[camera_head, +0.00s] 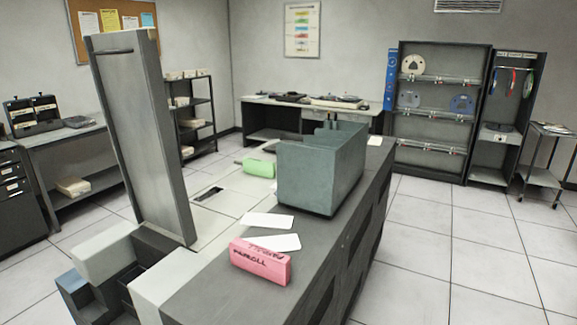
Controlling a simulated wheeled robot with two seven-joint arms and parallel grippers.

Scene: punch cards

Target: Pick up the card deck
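A pink card deck (258,265) with dark handwriting that reads "PAYROLL" on its front lies near the front end of a dark grey counter top (215,290). A second, green card deck (259,168) lies farther back on a lighter surface, left of a grey-green box-shaped unit (315,175). Neither of my grippers shows in this view, and nothing is touching either deck.
Two loose white cards (268,221) lie just behind the pink deck. A tall grey panel (145,135) stands at the left, with pale and dark blocks (105,255) below it. Open tiled floor (450,250) lies to the right. Shelves and tables line the walls.

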